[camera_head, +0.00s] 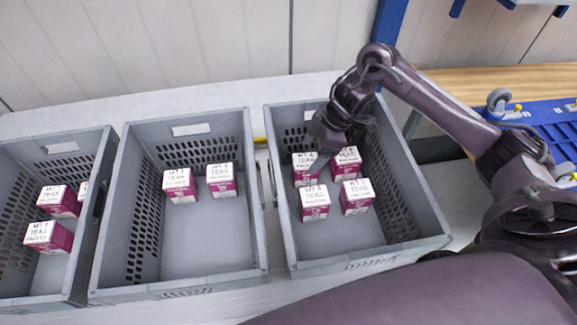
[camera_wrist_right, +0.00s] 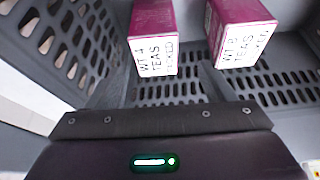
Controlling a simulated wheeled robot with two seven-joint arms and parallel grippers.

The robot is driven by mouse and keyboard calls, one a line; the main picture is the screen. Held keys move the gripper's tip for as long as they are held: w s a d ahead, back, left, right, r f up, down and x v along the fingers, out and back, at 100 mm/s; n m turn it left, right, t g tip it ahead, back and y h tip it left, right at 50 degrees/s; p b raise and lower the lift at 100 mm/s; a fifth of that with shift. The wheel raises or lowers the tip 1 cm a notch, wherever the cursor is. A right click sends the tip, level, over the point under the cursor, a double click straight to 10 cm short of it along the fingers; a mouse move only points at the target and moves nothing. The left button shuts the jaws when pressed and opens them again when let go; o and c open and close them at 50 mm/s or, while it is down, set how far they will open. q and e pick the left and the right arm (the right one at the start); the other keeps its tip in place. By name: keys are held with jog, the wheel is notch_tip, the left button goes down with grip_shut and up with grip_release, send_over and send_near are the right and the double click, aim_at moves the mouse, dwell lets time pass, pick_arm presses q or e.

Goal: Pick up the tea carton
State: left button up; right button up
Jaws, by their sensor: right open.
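Several white-topped magenta tea cartons stand in the right grey tote (camera_head: 420,243). The back-left carton (camera_head: 305,178) and the back-right carton (camera_head: 345,171) are closest to my right gripper (camera_head: 331,141). The front-left carton (camera_head: 314,212) and front-right carton (camera_head: 356,206) stand nearer the front. My right gripper is open and empty, over the back of this tote; its fingertips are hard to make out. In the right wrist view, two cartons (camera_wrist_right: 153,52) (camera_wrist_right: 236,38) show beyond the gripper body, apart from each other. My left gripper is out of view.
The middle grey tote (camera_head: 180,285) holds two tea cartons (camera_head: 180,191) (camera_head: 222,184). The left grey tote (camera_head: 75,285) holds several more. The front floor of the right tote is clear. A blue tray (camera_head: 560,130) lies at the right.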

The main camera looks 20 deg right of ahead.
aim_at(307, 160)
jog(key=f, duration=0.2)
jog(key=shift+a+f, duration=0.2)
jog(key=shift+f, duration=0.15)
jog(key=p+x, duration=0.1)
jog(key=x, duration=0.1)
jog(key=p+x, duration=0.1)
jog(key=shift+w+a+f, duration=0.1)
jog(key=shift+w+f, duration=0.2)
jog(key=shift+w, duration=0.05)
jog(key=shift+a+f, duration=0.15)
jog(key=shift+f, duration=0.25)
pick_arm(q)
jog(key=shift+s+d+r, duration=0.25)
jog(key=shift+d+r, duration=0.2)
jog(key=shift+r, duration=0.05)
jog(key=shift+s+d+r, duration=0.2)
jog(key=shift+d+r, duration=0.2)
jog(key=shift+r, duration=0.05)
pick_arm(e)
jog(key=c, duration=0.9)
jog(key=shift+c, duration=1.4)
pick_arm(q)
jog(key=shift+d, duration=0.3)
